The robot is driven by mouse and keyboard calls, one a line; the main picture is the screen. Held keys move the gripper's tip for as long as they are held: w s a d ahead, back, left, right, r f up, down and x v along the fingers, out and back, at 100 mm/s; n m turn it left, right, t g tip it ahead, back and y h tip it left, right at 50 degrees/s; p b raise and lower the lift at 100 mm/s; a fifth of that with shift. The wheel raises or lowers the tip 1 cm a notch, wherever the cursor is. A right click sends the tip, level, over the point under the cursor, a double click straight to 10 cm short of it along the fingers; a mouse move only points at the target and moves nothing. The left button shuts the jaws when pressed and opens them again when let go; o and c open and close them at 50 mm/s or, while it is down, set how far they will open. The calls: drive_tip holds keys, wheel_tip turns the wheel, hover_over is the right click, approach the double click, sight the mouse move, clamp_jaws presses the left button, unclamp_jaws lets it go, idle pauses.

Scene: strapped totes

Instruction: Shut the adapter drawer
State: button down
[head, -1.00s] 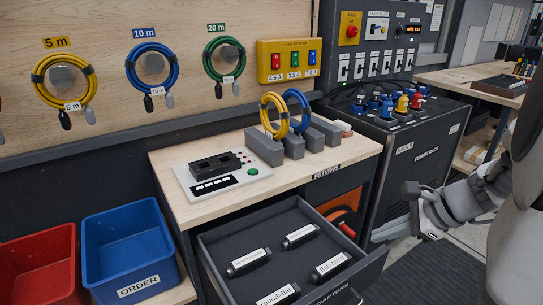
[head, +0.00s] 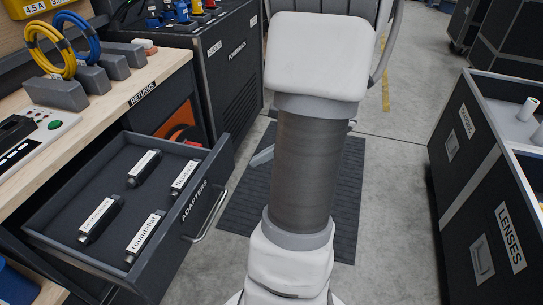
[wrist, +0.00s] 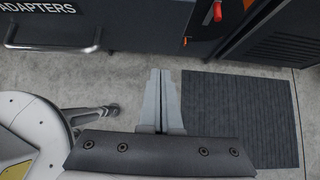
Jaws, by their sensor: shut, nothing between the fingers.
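The adapter drawer (head: 176,238) is pulled out from under the wooden bench in the head view. Several labelled black adapters (head: 143,168) lie inside it. Its front carries the word ADAPTERS and a metal bar handle (head: 209,216). In the wrist view the drawer front (wrist: 105,14) and its handle (wrist: 52,46) are at the top left. My gripper (wrist: 160,74) is shut and empty, over the floor to the right of and below the handle in that view, apart from it. In the head view my arm hides most of the gripper.
A dark ribbed mat (head: 246,205) lies on the floor beside the drawer. The power rack (head: 232,70) stands beyond the bench. A LENSES case (head: 480,215) stands at the right, with bare floor between it and my arm.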

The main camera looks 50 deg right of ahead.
drive_tip(key=shift+w+a+f+b, duration=0.25)
drive_tip(key=shift+w+a, duration=0.1)
drive_tip(key=shift+w, duration=0.5)
drive_tip(key=shift+w+a+f+b, duration=0.2)
drive_tip(key=shift+w+a+f, duration=0.15)
drive_tip(key=shift+w, duration=0.55)
drive_tip(key=shift+w+a+f+b, duration=0.25)
drive_tip(key=shift+w+a, duration=0.15)
drive_tip(key=shift+w, duration=0.45)
drive_tip(key=shift+w, duration=0.1)
drive_tip(key=shift+w+a, duration=0.15)
drive_tip(key=shift+w, duration=0.1)
drive_tip(key=p, duration=0.7)
approach(137, 147)
drive_tip(key=w+a, duration=0.1)
drive_tip(key=w, duration=0.1)
drive_tip(key=w+f, duration=0.1)
drive_tip(key=w, duration=0.1)
drive_tip(key=w+a+f, duration=0.1)
drive_tip(key=w, duration=0.1)
drive_tip(key=shift+w+a+f, duration=0.15)
drive_tip(key=shift+w+a, duration=0.1)
drive_tip(key=shift+a, duration=0.1)
drive_tip(key=shift+w, duration=0.1)
drive_tip(key=shift+a, duration=0.1)
